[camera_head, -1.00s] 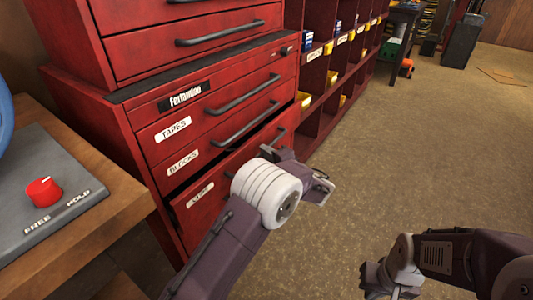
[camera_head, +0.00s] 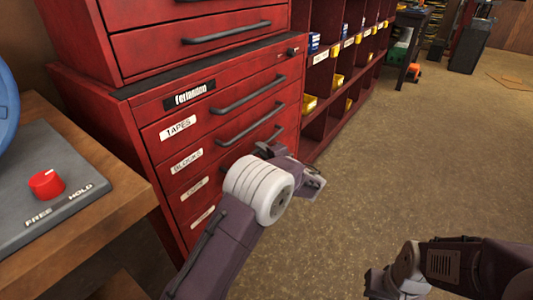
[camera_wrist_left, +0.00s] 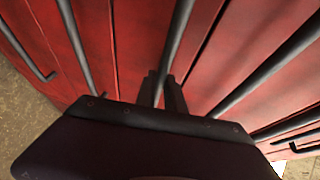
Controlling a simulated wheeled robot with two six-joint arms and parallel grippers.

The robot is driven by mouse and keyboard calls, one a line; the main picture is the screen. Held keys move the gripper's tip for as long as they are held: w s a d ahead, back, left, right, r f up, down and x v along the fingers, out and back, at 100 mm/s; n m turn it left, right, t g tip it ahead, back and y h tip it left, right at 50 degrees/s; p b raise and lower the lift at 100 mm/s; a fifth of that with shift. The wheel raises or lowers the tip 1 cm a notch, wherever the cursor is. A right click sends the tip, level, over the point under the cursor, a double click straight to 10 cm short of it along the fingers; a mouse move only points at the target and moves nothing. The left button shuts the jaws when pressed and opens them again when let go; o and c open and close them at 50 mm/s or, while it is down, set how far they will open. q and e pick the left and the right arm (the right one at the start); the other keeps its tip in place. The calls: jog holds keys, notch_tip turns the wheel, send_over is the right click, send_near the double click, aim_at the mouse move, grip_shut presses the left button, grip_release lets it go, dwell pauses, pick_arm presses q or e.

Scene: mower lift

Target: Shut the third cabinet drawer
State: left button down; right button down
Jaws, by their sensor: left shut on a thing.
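The red cabinet (camera_head: 130,125) stands at the left of the head view, with a column of drawers with dark bar handles. The third drawer (camera_head: 222,176), below the one labelled BLOCKS, looks flush with the drawer fronts around it. Its label is too blurred to read. My left gripper (camera_head: 268,150) is at this drawer's handle, and my own wrist hides much of the front. In the left wrist view the gripper's fingers (camera_wrist_left: 161,90) are closed around the handle bar (camera_wrist_left: 178,35). My right gripper (camera_head: 374,284) is low at the right, apart from the cabinet; its jaws are unclear.
A wooden bench (camera_head: 95,240) with a grey panel and red knob (camera_head: 46,184) is close at the left. Red shelving (camera_head: 325,100) with small yellow bins runs back beside the cabinet. The floor (camera_head: 430,150) at the right is clear.

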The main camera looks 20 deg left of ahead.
pick_arm(q)
jog(key=c, duration=1.4)
grip_release()
jog(key=shift+a, duration=0.2)
jog(key=shift+c, duration=0.2)
jog(key=p+v, duration=0.3)
jog(key=v, duration=0.6)
